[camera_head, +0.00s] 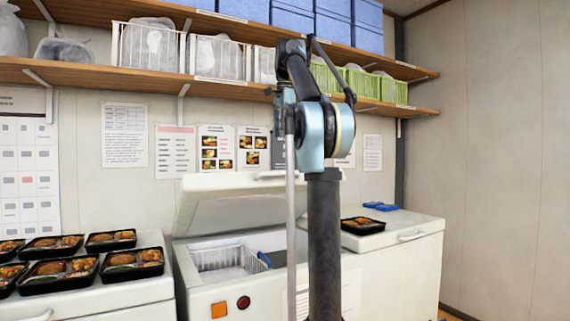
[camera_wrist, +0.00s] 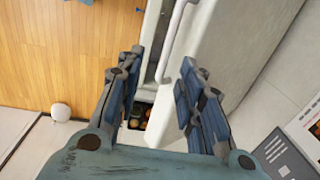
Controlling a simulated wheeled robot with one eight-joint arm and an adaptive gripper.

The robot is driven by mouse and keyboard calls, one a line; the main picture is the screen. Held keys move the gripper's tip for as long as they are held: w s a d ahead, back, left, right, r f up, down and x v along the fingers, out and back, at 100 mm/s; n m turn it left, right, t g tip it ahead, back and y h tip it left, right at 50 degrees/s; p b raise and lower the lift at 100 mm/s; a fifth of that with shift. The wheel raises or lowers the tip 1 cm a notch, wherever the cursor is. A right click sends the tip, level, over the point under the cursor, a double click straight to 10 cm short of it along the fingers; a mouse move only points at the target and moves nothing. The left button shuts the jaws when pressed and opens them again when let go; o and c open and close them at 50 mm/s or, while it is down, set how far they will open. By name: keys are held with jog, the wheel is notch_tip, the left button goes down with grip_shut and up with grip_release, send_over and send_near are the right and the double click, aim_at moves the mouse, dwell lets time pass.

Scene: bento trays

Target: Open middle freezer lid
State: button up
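The middle freezer (camera_head: 220,290) stands in the centre of the head view, with its white lid (camera_head: 225,207) tilted up at the back and the interior showing. A pale handle (camera_head: 270,175) runs along the lid's raised edge. In the wrist view, a white panel that looks like the lid (camera_wrist: 235,50) carries a white bar handle (camera_wrist: 177,38). My gripper (camera_wrist: 161,60) is open, with nothing held between its fingers; the handle lies beyond the fingertips. Whether a finger touches the lid cannot be told. In the head view my arm hides the gripper and part of the freezer.
A white wire basket (camera_head: 222,259) sits inside the freezer. Several black bento trays (camera_head: 132,264) lie on the left freezer (camera_head: 110,296). One bento tray (camera_head: 362,225) and blue items (camera_head: 381,207) lie on the right freezer (camera_head: 405,245). Loaded shelves (camera_head: 90,78) run above.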

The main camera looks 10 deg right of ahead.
jog(key=s+f+n, duration=0.4)
jog(key=s+f, duration=0.2)
jog(key=f, duration=0.5)
jog(key=shift+s, duration=0.35)
jog(key=shift+a, duration=0.1)
jog(key=shift+c, duration=0.4)
